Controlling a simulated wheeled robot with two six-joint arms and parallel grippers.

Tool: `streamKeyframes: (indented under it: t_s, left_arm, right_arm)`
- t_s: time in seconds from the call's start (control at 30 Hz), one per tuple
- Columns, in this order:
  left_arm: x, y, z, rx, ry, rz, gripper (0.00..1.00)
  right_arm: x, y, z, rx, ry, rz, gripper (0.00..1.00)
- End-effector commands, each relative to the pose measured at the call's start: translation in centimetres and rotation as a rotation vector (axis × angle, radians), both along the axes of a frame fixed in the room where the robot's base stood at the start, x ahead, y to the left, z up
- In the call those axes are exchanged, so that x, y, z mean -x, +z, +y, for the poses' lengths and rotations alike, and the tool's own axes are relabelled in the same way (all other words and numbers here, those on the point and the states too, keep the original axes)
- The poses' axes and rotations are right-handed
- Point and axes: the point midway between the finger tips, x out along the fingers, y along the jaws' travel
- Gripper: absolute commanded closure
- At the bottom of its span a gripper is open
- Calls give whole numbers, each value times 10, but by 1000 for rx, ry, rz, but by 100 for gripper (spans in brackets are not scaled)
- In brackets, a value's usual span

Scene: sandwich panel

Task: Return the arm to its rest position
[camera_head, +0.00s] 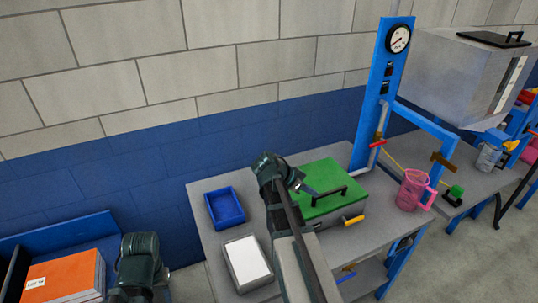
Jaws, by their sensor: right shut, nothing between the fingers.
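My right arm reaches up from the bottom centre over the front table. Its right gripper (308,189) is shut and empty, in front of the green lid's left part. The green lid (322,177) has a black handle (326,197) and tops a grey box with a yellow handle (354,220) at its front. I cannot tell whether the gripper touches the lid. A dark part of my left arm shows at the lower left; its fingers are out of sight.
A blue tray (225,224) and a white-topped block (247,262) lie on the grey table (205,196) left of my right arm. A pink pitcher (412,190) stands right, near a blue gauge post (377,92). An orange stack (64,278) sits lower left.

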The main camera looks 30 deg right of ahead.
Motion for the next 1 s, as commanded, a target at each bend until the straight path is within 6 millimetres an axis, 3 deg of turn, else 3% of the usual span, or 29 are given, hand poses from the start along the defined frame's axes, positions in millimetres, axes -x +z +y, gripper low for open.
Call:
streamKeyframes:
  t_s: [0.17,0.27,0.37,0.47,0.6,0.7,0.83,1.0]
  left_arm:
    - [0,0,0,0,0,0,52]
    - [0,0,0,0,0,0,52]
    - [0,0,0,0,0,0,52]
    - [0,0,0,0,0,0,52]
    - [0,0,0,0,0,0,52]
    - [0,0,0,0,0,0,52]
    - [0,0,0,0,0,0,52]
    - [0,0,0,0,0,0,52]
  right_arm:
    - [-1,-1,4,-7,12,7,100]
    - [-4,-7,29,-54,95,50,100]
    - [-9,-19,83,-150,282,146,100]
    - [-9,-33,155,-271,544,274,100]
    - [7,-50,253,-419,946,455,100]
    - [26,-58,314,-499,1220,569,100]
    - [53,-63,372,-572,1512,680,100]
    - [76,-66,411,-615,1734,755,100]
